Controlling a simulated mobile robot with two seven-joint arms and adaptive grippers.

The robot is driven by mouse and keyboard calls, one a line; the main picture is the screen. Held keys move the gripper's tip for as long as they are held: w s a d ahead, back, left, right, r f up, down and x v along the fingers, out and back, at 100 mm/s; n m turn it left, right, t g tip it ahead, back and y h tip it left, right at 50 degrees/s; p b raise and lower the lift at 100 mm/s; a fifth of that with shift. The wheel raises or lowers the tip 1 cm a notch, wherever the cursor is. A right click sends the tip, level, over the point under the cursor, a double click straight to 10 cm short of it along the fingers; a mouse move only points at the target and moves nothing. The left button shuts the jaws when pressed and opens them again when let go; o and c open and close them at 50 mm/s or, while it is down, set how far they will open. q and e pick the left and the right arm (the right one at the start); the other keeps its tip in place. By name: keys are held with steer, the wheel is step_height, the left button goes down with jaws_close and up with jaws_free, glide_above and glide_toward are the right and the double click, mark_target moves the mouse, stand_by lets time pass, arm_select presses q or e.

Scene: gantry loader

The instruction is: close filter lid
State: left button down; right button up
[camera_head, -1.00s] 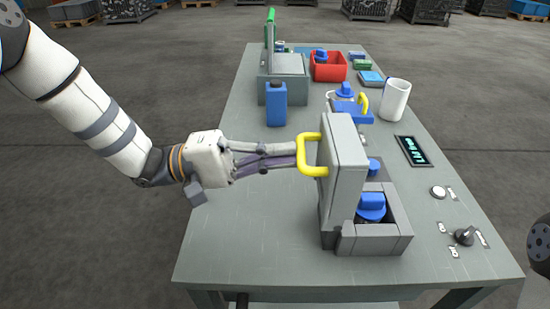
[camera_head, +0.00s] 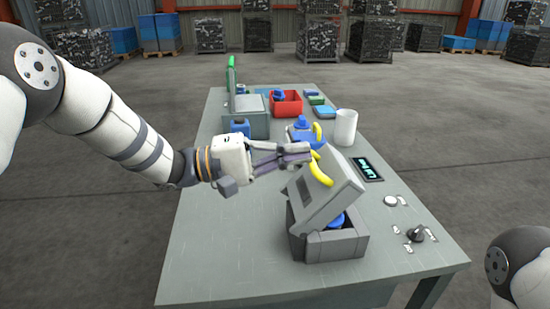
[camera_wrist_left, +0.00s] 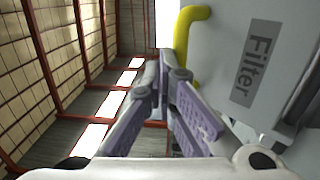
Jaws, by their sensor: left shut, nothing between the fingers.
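The grey filter box (camera_head: 342,245) stands on the near part of the table. Its grey lid (camera_head: 325,195) is tilted, partly open over the box, with a yellow handle (camera_head: 320,170) on its outer face. A blue part (camera_head: 337,221) shows in the gap under the lid. In the left wrist view the lid (camera_wrist_left: 225,70) carries the label "Filter", and the yellow handle (camera_wrist_left: 184,45) is close to the fingers. My left gripper (camera_head: 308,153) is shut and empty, its fingertips at the lid's handle side; whether they touch is unclear. My right gripper is out of view.
Behind stand a blue part with a yellow handle (camera_head: 307,133), a white mug (camera_head: 345,127), a red bin (camera_head: 286,104) and another grey box (camera_head: 245,124) with an upright green-handled lid. A display (camera_head: 367,169) and knob (camera_head: 416,234) lie right. The table's left side is clear.

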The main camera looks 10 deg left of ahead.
mark_target(348, 165)
arm_select(q)
steer(key=shift+y, duration=0.9)
steer(key=x, duration=0.2)
steer(key=f+x, duration=0.1)
steer(key=x, duration=0.4)
steer(key=shift+d+f, duration=0.35)
steer(key=shift+f, duration=0.05)
steer(key=shift+w+d+f, duration=0.2)
steer(key=shift+d+f, duration=0.2)
steer(key=shift+d, duration=0.15)
steer(key=shift+w+d+f+g+y, duration=0.2)
steer(key=shift+d+f+g+y, duration=0.2)
steer(key=shift+d+f+y, duration=0.25)
steer(key=shift+r, duration=0.1)
